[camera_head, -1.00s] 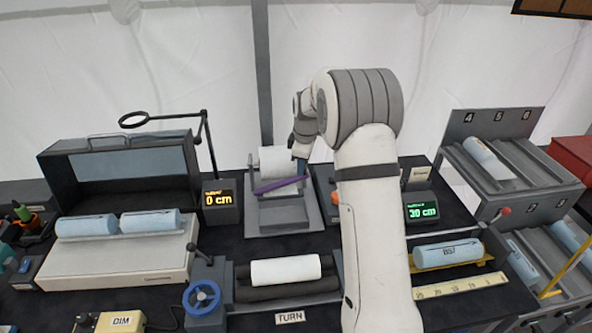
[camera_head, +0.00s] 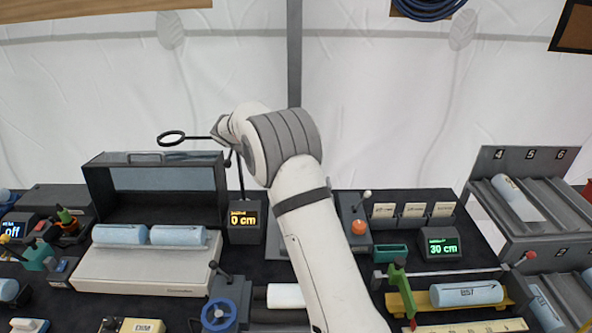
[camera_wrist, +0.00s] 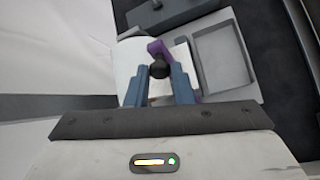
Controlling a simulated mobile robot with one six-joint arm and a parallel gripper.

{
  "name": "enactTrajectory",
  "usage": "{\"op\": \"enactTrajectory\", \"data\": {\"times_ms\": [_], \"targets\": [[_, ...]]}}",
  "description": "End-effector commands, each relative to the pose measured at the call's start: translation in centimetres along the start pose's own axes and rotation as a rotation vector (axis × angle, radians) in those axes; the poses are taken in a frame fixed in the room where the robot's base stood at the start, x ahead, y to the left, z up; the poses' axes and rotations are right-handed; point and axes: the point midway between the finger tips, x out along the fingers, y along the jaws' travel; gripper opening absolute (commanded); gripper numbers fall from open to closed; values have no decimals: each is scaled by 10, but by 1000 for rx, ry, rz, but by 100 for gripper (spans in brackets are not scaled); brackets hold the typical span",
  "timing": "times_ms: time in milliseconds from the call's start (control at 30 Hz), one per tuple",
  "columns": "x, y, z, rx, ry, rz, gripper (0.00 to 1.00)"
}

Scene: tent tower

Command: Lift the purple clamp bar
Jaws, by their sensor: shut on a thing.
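The purple clamp bar (camera_wrist: 157,49) shows in the wrist view, seen nearly end-on, with a black knob (camera_wrist: 159,70) at its near end. My gripper (camera_wrist: 160,82) has its two blue fingers closed on either side of this knob. Behind the bar is a white roll (camera_wrist: 128,62) on a grey stand (camera_wrist: 222,62). In the head view my arm hides the bar and my gripper. I cannot tell how far the bar is tilted.
A magnifier ring (camera_head: 171,138) on a thin post stands behind my arm's left side. The 0 cm display (camera_head: 244,220) is left of my arm, the 30 cm display (camera_head: 441,246) right. A blue roll (camera_head: 466,294) lies at the right front.

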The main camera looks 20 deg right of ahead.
Motion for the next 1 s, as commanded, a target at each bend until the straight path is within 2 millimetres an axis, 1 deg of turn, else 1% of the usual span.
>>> {"op": "enactTrajectory", "data": {"times_ms": [33, 233, 667, 700, 933, 967, 1000], "targets": [[-1, -3, -2, -7, -21, 0, 0], [-5, -6, -5, -13, -62, 11, 0], [-6, -9, -7, -18, -71, 13, 0], [-6, -9, -7, -18, -71, 13, 22], [-7, -8, -7, -18, -68, 16, 41], [-7, -8, -7, -17, -68, 16, 43], [-8, -8, -7, -17, -67, 17, 43]]}}
